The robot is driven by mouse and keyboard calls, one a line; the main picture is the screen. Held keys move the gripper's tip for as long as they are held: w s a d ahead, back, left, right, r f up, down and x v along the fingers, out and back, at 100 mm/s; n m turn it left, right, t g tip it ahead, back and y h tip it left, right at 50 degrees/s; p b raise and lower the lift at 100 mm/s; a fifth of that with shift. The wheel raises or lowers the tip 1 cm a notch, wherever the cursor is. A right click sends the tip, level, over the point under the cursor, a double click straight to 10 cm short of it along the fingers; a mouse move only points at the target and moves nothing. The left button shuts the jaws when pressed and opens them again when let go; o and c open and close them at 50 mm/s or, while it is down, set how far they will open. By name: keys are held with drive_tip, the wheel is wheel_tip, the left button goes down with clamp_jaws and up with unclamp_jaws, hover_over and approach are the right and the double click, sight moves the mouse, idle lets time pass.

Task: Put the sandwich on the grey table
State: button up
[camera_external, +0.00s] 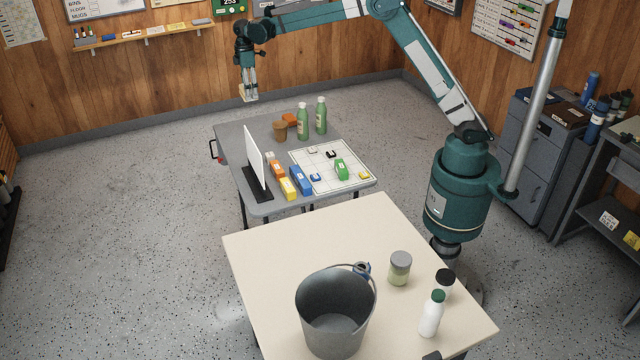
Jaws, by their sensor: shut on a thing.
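My gripper (249,84) hangs high at the end of my raised arm, towards the far left of the grey table. It is shut on the sandwich (248,96), a small pale tan piece below the fingers. The sandwich appears clear of any surface. The grey table (228,133) stands in the middle of the room, behind the cream table, with several things on it. Details of the sandwich are too small to tell.
On the grey table stand green bottles (302,121), a brown pot (280,131), an upright white panel (255,158), coloured blocks (300,179) and a white grid sheet (325,172). The cream table (270,245) in front holds a grey bucket (335,310), a jar (400,268) and a white bottle (431,316).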

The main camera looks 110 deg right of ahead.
sight(253, 137)
wheel_tip(253, 137, down, 16)
drive_tip(key=shift+f, duration=0.2)
drive_tip(key=shift+f+b, duration=0.45)
drive_tip(key=shift+f, duration=2.65)
drive_tip(key=shift+f, duration=0.1)
drive_tip(key=shift+f+b, duration=0.3)
drive_tip(key=shift+f, duration=1.5)
drive_tip(key=shift+f, duration=0.1)
